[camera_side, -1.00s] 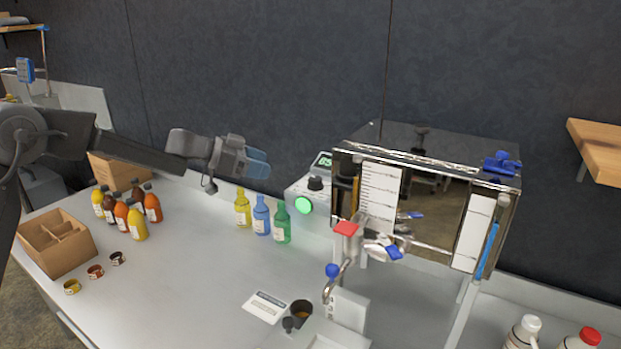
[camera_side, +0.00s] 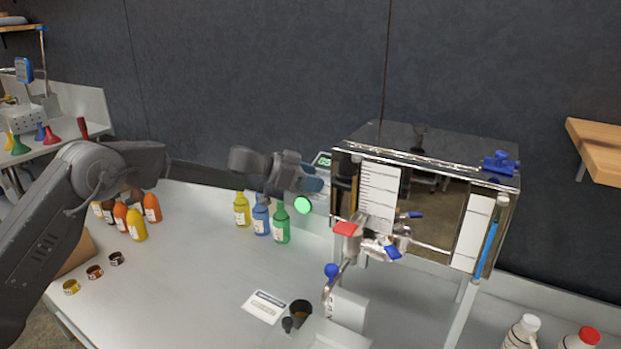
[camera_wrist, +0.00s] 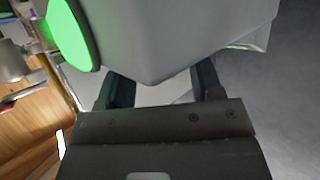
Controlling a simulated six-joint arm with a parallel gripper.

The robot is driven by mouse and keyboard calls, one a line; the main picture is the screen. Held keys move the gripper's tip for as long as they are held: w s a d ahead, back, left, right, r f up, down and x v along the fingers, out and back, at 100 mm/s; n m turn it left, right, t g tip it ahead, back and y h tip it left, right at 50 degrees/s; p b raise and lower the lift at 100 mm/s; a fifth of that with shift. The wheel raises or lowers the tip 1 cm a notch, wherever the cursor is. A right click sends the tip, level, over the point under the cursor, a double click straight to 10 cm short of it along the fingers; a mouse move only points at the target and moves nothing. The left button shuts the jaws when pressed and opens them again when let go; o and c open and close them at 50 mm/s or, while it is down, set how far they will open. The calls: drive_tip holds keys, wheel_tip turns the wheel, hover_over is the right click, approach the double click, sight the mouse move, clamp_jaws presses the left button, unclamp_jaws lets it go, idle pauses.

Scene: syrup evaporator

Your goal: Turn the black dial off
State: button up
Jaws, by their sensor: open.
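The black dial is hidden behind my gripper in the side view and does not show in the wrist view. The control box (camera_side: 322,222) has a lit green round button (camera_side: 303,205) on its front and a small green display (camera_side: 324,161) on top. My gripper (camera_side: 318,187) is at the top of the box, in front of where the dial stands. In the wrist view my gripper (camera_wrist: 160,88) has its two dark fingers apart, with the box's pale housing (camera_wrist: 185,35) just beyond them. The green button (camera_wrist: 72,35) is close at the upper left. I cannot tell whether the fingers straddle the dial.
Yellow, blue (camera_side: 261,217) and green bottles stand just below my gripper. The metal evaporator tank (camera_side: 445,150) with valves stands close on the right. The middle of the table (camera_side: 200,275) is clear.

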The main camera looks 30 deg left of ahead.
drive_tip(key=c, duration=0.7)
drive_tip(key=shift+s+d+r+n+t+y, duration=0.1)
drive_tip(key=shift+d+r+n+t+y, duration=0.1)
drive_tip(key=shift+n+t+y, duration=0.45)
drive_tip(key=shift+r+n+t+y, duration=0.1)
drive_tip(key=shift+n+t+y, duration=0.65)
drive_tip(key=shift+n+y, duration=0.55)
drive_tip(key=shift+c, duration=0.2)
drive_tip(key=shift+n+y, duration=0.25)
drive_tip(key=o, duration=0.7)
drive_tip(key=shift+f, duration=0.2)
drive_tip(key=shift+o, duration=0.2)
